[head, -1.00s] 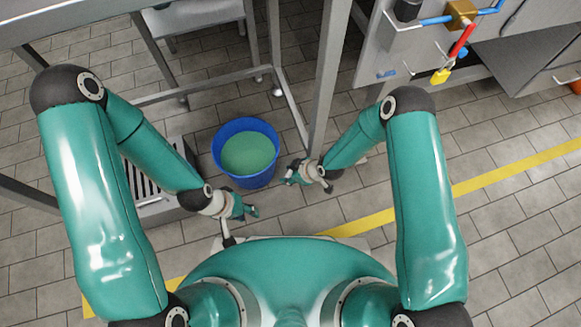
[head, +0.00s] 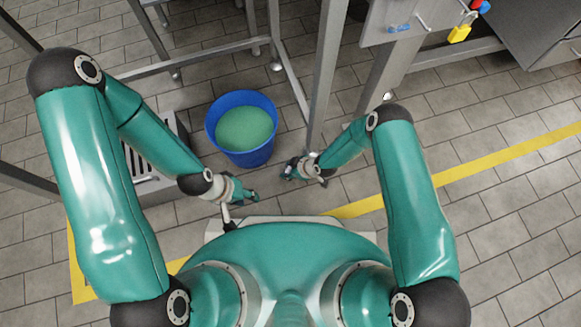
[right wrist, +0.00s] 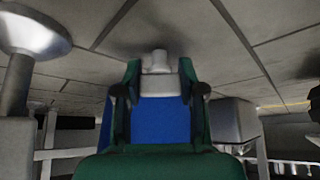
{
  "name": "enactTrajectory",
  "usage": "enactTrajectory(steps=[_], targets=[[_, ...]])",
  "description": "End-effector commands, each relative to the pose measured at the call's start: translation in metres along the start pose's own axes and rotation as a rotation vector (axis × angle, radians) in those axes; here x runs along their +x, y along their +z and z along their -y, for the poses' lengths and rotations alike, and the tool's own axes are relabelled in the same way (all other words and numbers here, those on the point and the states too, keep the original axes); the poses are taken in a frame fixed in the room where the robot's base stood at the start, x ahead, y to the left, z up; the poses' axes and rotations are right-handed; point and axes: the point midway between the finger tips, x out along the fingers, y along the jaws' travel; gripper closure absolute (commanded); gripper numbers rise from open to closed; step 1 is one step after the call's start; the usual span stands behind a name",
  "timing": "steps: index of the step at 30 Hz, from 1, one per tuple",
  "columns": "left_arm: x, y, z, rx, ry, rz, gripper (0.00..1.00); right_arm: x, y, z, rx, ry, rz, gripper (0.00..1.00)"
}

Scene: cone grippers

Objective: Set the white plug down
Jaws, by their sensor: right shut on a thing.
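The white plug (right wrist: 158,62) is between the fingertips of my right gripper (right wrist: 158,80), which is shut on it, in the right wrist view. That view is upside down, with the floor at the top. The plug's end is near the floor, and I cannot tell whether it touches. In the head view, my right gripper (head: 288,170) is low, just right of the blue bucket (head: 247,158), and the plug is too small to make out. My left gripper (head: 252,194) hangs below the bucket, apart from it. Its fingers are too small to judge.
The bucket holds green liquid (head: 245,129). A metal post (head: 326,80) rises beside my right gripper. Open tiled floor with a yellow line (head: 480,168) lies to the right.

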Motion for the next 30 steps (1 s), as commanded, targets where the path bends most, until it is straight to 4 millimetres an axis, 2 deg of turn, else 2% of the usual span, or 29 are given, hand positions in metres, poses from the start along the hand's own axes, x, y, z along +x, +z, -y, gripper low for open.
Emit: enactTrajectory(steps=[11, 12, 16, 26, 30], targets=[[0.005, 0.0, 0.002, 0.0, 0.0, 0.0, 0.64, 0.005, 0.003, 0.0, -0.001, 0.001, -0.001, 0.79], [0.004, 0.0, 0.002, 0.0, 0.0, 0.0, 0.64, 0.005, 0.003, 0.0, -0.001, 0.001, -0.001, 0.57], [0.003, 0.0, 0.001, 0.0, 0.0, 0.0, 0.64, 0.004, 0.003, 0.0, -0.001, 0.001, -0.001, 0.36], [0.002, 0.0, 0.001, 0.0, 0.0, 0.0, 0.64, 0.003, 0.002, -0.001, 0.0, 0.001, -0.001, 0.35], [-0.005, 0.0, -0.002, 0.0, 0.0, 0.0, 0.64, -0.007, 0.0, -0.001, 0.0, 0.002, -0.001, 0.35]])
